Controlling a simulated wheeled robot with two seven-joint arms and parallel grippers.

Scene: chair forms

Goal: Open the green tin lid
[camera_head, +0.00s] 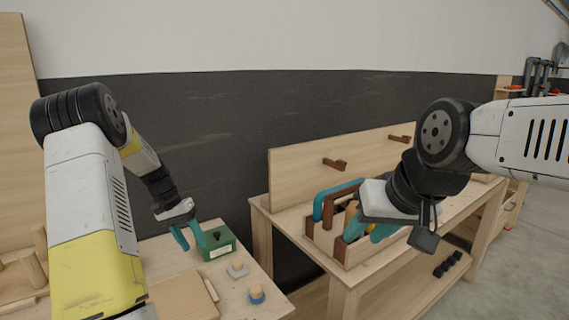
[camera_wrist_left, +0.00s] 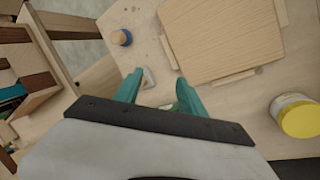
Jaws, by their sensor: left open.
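The green tin (camera_head: 220,244) stands on the left workbench, with a dark knob (camera_head: 217,236) on its top. The lid looks closed. My left gripper (camera_head: 194,248) is open and empty, its teal fingers pointing down just left of the tin. In the left wrist view the fingers (camera_wrist_left: 159,93) are spread, and a small green patch shows by the right finger; I cannot tell if it is the tin. My right gripper (camera_head: 370,231) is at the toolbox on the other bench, its two teal fingers apart.
A grey-based knob (camera_head: 237,269) and a blue-based knob (camera_head: 257,294) stand in front of the tin. A wooden board (camera_head: 185,299) lies on the bench. A yellow can (camera_wrist_left: 298,116) shows in the left wrist view. The wooden toolbox (camera_head: 347,256) holds several tools.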

